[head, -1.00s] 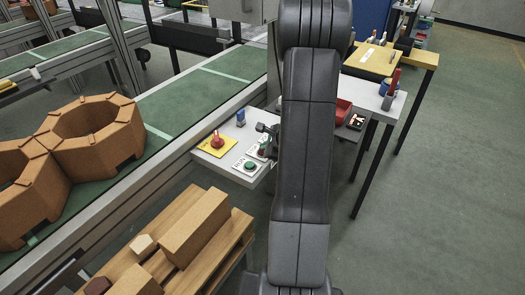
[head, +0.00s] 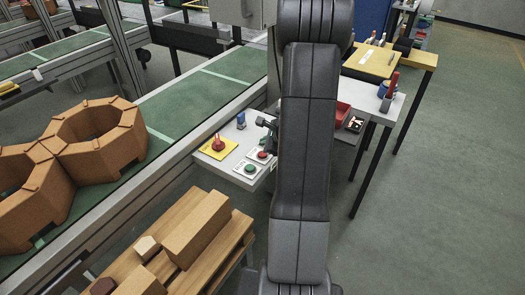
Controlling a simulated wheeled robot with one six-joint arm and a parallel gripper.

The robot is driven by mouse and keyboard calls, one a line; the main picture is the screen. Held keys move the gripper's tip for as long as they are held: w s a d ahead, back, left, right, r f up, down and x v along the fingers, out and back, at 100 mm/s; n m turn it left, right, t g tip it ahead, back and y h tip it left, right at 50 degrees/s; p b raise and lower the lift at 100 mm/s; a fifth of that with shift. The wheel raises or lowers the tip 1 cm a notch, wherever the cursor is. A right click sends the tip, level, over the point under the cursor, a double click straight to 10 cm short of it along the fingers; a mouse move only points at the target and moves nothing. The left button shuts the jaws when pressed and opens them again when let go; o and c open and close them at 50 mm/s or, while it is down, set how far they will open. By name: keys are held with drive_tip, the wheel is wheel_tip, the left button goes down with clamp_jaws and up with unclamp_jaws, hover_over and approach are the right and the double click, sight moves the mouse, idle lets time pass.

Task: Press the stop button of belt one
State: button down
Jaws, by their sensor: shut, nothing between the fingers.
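A small grey panel shelf beside the belt (head: 215,172) carries the controls. On it are a yellow plate with a red mushroom knob (head: 218,143), a white plate with a green button (head: 250,168) and a white plate with a round red button (head: 263,155). Labels on the plates are too small to read. My gripper (head: 265,126) shows only in part at the left edge of my arm, above and behind the red button. It is shut and empty. My arm hides the right part of the shelf, and contact with any button is not visible.
A blue item (head: 241,119) stands at the shelf's back. Large hexagonal brown blocks (head: 95,140) sit on the green belt (head: 195,98). A wooden pallet (head: 222,252) with blocks lies in front. A white table (head: 385,105) stands at right; the floor beyond is clear.

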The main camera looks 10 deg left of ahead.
drive_tip(key=shift+r+p, duration=0.85)
drive_tip(key=shift+r, duration=0.6)
